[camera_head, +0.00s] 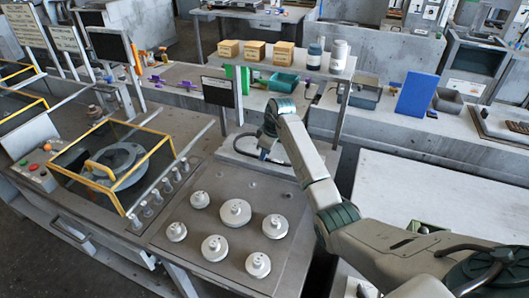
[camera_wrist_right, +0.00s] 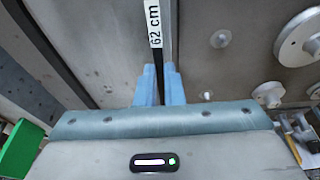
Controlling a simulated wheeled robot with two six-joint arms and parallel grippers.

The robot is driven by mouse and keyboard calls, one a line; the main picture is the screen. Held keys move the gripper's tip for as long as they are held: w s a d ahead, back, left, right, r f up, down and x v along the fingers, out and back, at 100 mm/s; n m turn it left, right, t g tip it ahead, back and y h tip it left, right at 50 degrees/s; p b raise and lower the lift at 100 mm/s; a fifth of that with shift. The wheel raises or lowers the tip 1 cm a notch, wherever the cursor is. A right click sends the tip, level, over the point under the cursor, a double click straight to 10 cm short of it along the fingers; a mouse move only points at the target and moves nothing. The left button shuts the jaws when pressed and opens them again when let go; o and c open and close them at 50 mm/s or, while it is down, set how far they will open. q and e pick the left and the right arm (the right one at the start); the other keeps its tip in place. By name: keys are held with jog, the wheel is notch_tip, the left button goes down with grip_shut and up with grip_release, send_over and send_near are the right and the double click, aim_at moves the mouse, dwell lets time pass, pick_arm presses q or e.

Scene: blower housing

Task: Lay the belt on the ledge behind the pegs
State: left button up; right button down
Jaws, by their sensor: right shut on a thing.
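My right gripper (camera_wrist_right: 161,85) is shut on the belt (camera_wrist_right: 159,60), a thin black strip between its blue fingers in the right wrist view. The belt carries a white "62 cm" label (camera_wrist_right: 154,22). In the head view the belt (camera_head: 240,150) shows as a dark curve over the pale ledge (camera_head: 229,153) at the back of the grey panel. My right gripper's fingertips are hidden there behind its own body. I cannot tell whether the belt touches the ledge. Several pale round knobbed discs (camera_head: 236,212) stand on the panel in front. My left gripper is not in view.
A dark sign (camera_head: 218,91) on a post stands behind the ledge. A yellow-framed guard (camera_head: 112,165) and several small clear cylinders (camera_head: 167,185) are left of the panel. A green block (camera_head: 236,76), boxes (camera_head: 255,50) and bins stand at the back.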

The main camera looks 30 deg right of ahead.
jog(key=shift+f, duration=0.2)
jog(key=shift+f, duration=0.3)
jog(key=shift+f, duration=0.4)
dwell(0.6)
jog(key=c, duration=1.5)
grip_release()
jog(key=shift+r+p, duration=3.3)
jog(key=shift+r, duration=0.55)
